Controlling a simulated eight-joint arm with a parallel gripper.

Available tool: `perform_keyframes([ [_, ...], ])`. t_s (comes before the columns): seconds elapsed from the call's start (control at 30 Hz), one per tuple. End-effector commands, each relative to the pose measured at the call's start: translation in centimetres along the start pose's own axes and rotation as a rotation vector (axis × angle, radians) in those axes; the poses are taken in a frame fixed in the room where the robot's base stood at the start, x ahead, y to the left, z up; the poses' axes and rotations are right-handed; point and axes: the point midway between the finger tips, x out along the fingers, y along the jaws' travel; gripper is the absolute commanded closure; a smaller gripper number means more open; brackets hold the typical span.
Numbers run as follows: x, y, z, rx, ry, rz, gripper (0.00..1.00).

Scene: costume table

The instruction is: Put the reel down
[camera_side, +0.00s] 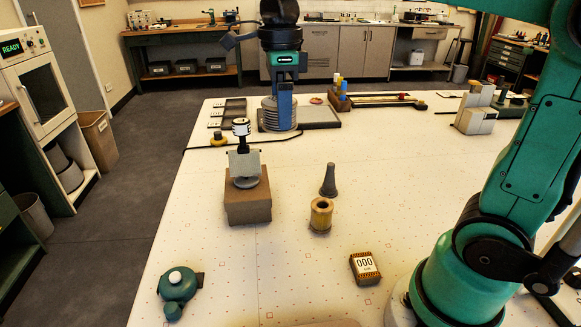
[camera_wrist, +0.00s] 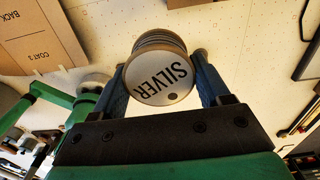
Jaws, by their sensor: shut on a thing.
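My gripper (camera_side: 286,112) points down at the far middle of the table in the side view. Its blue fingers are shut on a grey ribbed reel (camera_side: 268,116). In the wrist view my gripper (camera_wrist: 167,88) clasps the reel (camera_wrist: 160,77) from both sides. The reel's round end faces the camera and reads SILVER, upside down. In the side view the reel is upright, at the left part of a dark flat mat (camera_side: 322,117). I cannot tell whether its underside touches the surface; the contact is hidden.
A cardboard box (camera_side: 248,207) with a small stand on it is nearer the camera. Coloured bottles (camera_side: 341,93) are right of the gripper.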

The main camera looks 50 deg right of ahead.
Motion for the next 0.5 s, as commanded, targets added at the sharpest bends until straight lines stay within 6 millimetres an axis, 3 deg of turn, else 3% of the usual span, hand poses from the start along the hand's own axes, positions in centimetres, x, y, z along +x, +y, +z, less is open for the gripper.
perform_keyframes([
  [0.03,0.3,2.1,0.5,-0.067,0.0,0.0,0.93],
  [0.1,0.7,4.2,0.7,-0.139,0.0,0.0,0.93],
  [0.2,1.3,6.5,0.8,-0.213,0.0,0.0,0.93],
  [0.37,2.1,8.1,0.8,-0.273,0.0,0.0,0.93],
  [0.5,4.2,8.3,0.8,-0.28,0.0,0.0,0.93],
])
